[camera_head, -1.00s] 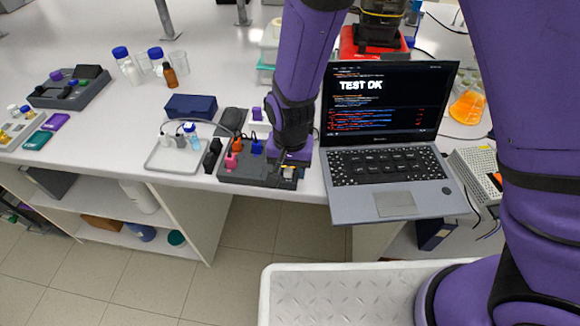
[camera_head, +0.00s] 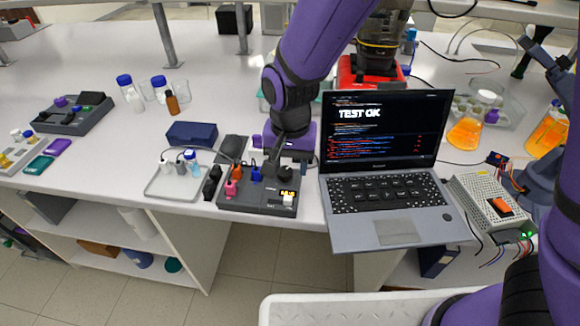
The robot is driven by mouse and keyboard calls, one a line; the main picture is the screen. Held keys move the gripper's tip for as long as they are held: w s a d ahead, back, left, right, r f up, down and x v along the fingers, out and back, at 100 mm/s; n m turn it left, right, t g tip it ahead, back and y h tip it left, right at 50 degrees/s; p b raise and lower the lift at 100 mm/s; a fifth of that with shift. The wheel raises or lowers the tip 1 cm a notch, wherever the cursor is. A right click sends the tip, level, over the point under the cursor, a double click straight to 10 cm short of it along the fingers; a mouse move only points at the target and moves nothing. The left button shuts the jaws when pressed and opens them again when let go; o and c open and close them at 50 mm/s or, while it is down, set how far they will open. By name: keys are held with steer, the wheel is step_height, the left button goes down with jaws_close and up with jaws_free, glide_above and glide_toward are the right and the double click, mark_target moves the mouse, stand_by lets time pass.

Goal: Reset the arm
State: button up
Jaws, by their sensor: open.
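My purple arm comes down from the top of the view. My gripper (camera_head: 280,155) hangs above the back of the dark membrane rig (camera_head: 257,208), between it and the laptop. The gripper's fingers are small and partly lost against the dark rig. I see nothing held in them. The rig carries a pink piece, an orange piece, a blue piece, a black round knob and a small lit display at its right end. The laptop (camera_head: 390,190) stands open to the right of the rig and its screen reads "TEST OK".
A white tray (camera_head: 150,192) with small bottles lies left of the rig, with a dark blue box (camera_head: 191,134) behind it. A power supply (camera_head: 492,208) with wires stands right of the laptop. Flasks of orange liquid (camera_head: 466,131) stand behind it.

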stand_by(0.3)
steer(key=d+r+t+y, duration=0.2)
steer(key=d+r, duration=1.4)
steer(key=d, duration=0.1)
steer(key=s+d+r+t+h, duration=0.1)
steer(key=s+d+r, duration=0.3)
steer(key=s+d, duration=0.2)
steer(key=s+d+r+n+t+h, duration=0.1)
steer(key=s+d+r+t, duration=0.1)
steer(key=s+d+r, duration=0.2)
steer(key=s+d, duration=0.3)
steer(key=shift+r+n, duration=0.3)
steer(key=shift+s+d, duration=0.1)
